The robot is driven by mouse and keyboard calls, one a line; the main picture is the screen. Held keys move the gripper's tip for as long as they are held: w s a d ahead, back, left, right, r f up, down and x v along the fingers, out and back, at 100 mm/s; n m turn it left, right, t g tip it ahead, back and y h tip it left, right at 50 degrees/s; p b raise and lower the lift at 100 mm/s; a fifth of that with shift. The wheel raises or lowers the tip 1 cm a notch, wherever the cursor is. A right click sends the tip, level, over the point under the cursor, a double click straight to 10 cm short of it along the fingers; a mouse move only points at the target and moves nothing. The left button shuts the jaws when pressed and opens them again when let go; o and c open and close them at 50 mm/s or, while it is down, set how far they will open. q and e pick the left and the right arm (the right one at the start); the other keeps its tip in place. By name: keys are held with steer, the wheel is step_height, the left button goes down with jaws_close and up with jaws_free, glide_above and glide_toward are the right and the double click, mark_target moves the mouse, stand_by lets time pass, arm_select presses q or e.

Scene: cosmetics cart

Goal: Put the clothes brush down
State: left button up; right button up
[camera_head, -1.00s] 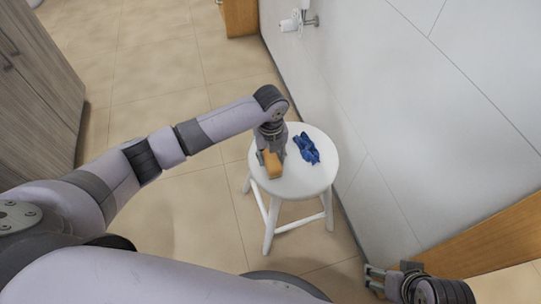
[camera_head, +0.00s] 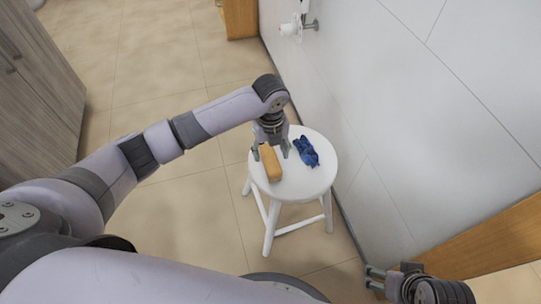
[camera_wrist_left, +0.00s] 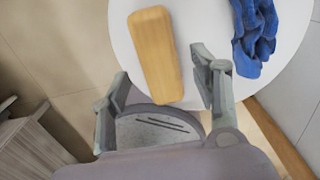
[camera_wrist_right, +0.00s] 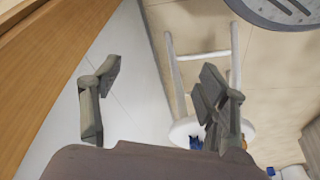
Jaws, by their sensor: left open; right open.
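The clothes brush (camera_head: 270,163), a long block with a tan wooden back, lies on the round white stool (camera_head: 302,183). It also shows in the left wrist view (camera_wrist_left: 156,52), in front of and between my open left fingers, with its near end close to them. My left gripper (camera_head: 271,151) is open just above the stool, and neither finger appears closed on the brush. In the left wrist view its fingertips (camera_wrist_left: 160,85) are spread wider than the brush. My right gripper (camera_head: 374,279) is open and empty, low by the wall; it also shows in the right wrist view (camera_wrist_right: 155,90).
A crumpled blue cloth (camera_head: 306,152) lies on the stool right of the brush. A white wall (camera_head: 400,120) stands close on the right. A wooden cabinet (camera_head: 38,85) stands at the left. The tiled floor (camera_head: 165,75) between is clear.

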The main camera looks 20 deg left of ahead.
mark_target(271, 158)
arm_select(q)
step_height(271, 158, up, 3)
steer(key=shift+f, duration=0.1)
step_height(271, 158, up, 4)
steer(key=shift+f+p, duration=0.25)
steer(key=shift+p, duration=0.4)
steer(key=shift+r, duration=0.65)
arm_select(e)
steer(key=x, duration=0.6)
steer(key=shift+s+f, duration=0.2)
steer(key=shift+f, duration=0.05)
steer(key=shift+a, duration=0.15)
